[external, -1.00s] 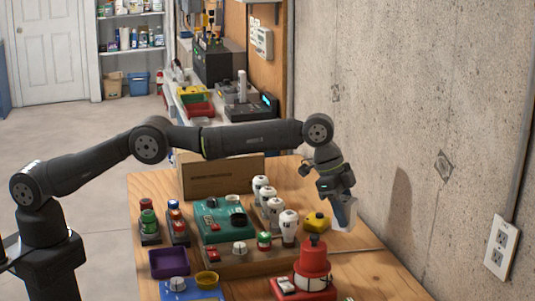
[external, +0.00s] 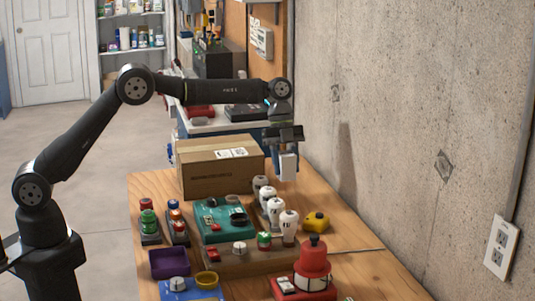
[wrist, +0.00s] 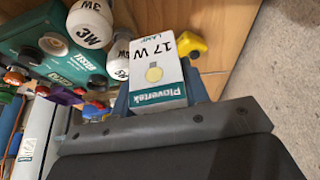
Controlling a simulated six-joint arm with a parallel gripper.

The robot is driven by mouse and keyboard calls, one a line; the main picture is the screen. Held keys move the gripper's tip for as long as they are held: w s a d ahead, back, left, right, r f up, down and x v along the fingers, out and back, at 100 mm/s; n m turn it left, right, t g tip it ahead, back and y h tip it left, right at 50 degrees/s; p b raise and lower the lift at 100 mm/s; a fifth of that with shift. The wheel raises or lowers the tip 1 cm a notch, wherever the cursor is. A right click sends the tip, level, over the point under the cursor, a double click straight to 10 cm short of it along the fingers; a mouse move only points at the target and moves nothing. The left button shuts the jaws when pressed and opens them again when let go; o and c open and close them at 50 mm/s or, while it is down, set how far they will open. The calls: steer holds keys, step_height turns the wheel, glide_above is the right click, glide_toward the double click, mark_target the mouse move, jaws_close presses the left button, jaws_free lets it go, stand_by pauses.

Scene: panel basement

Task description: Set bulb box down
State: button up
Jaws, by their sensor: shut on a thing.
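The bulb box (external: 288,168) is a small white and teal carton marked "17 W LAMP". It is held upright in the air above the back right part of the wooden table. My gripper (external: 284,156) points down and is shut on it. In the wrist view the printed face of the bulb box (wrist: 157,78) shows between the blue fingers of my gripper (wrist: 158,92). The box is clear of the table and of the items below it.
A large cardboard box (external: 215,172) stands at the table's back left. White bulbs (external: 288,225) in a row, a teal control box (external: 215,220), a yellow button box (external: 317,221) and a red beacon lamp (external: 313,265) crowd the table (external: 365,270). The concrete wall is on the right.

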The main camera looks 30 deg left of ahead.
steer(key=w+a+f, duration=0.1)
steer(key=w+f, duration=0.1)
steer(key=w, duration=0.1)
steer(key=w+a+f, duration=0.1)
steer(key=w+f, duration=0.1)
steer(key=w, duration=0.2)
steer(key=w+a+f, duration=0.2)
steer(key=w+f, duration=0.1)
steer(key=w, duration=0.1)
steer(key=shift+w, duration=0.15)
steer(key=shift+f, duration=1.95)
steer(key=shift+f, duration=0.15)
steer(key=o, duration=1)
steer(key=shift+c, duration=0.2)
steer(key=v, duration=0.7)
steer(key=shift+r, duration=0.4)
